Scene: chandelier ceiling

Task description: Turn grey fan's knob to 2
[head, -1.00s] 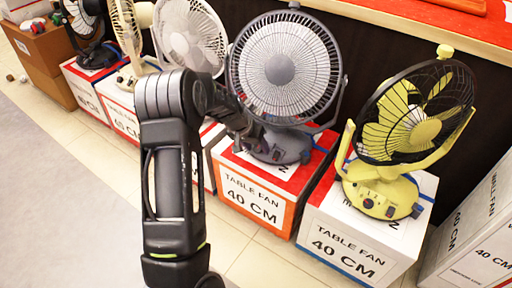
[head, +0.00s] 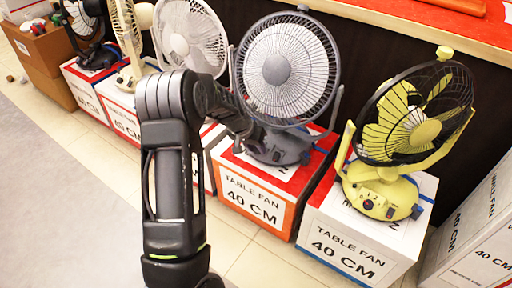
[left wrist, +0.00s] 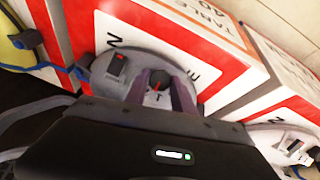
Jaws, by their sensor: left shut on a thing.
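The grey fan (head: 276,69) stands on a red and white box, its round cage facing forward. Its base (head: 281,149) carries the controls. In the left wrist view the fan's base (left wrist: 114,73) shows a dark switch with red at the left. The knob (left wrist: 160,79) is dark with some red and sits between the fingers of my left gripper (left wrist: 160,75). The left gripper is shut on the knob. The knob's setting cannot be read clearly. In the head view the arm partly hides this gripper (head: 253,135) beside the base. My right gripper is out of view.
A yellow fan (head: 380,192) stands on a box to the right. A white fan (head: 190,38) and other fans stand to the left. A red-topped counter (head: 420,22) runs behind. The floor (head: 55,170) in front is clear.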

